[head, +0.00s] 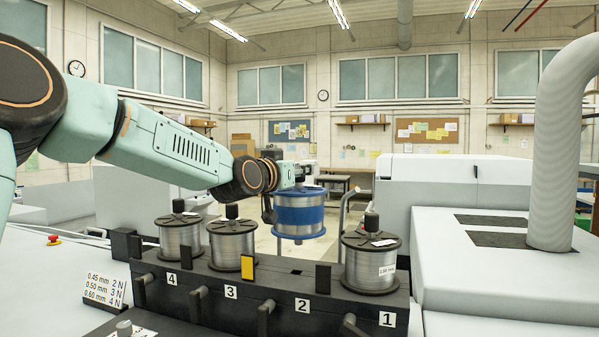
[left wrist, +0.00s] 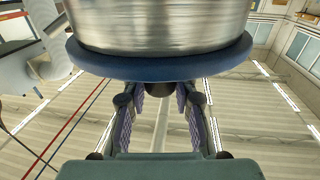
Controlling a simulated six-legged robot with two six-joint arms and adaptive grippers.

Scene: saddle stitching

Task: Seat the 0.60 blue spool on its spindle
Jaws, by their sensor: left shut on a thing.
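The blue spool (head: 299,213), with blue flanges and silver wire, hangs upright in the air above the black rack, over or behind position 2. My left gripper (head: 297,186) is shut on it from above. In the left wrist view the spool (left wrist: 160,30) fills the top, its blue flange near the fingers (left wrist: 162,95). The black spool rack (head: 290,290) has positions numbered 4 to 1 from left to right. Position 2 has no spool on it; I cannot make out its spindle. My right gripper is out of view.
Black-flanged wire spools stand at position 4 (head: 180,237), position 3 (head: 232,243) and position 1 (head: 371,262), close on both sides of the gap. A yellow tab (head: 248,267) stands on the rack's front. A sign (head: 104,289) lists wire sizes and tensions.

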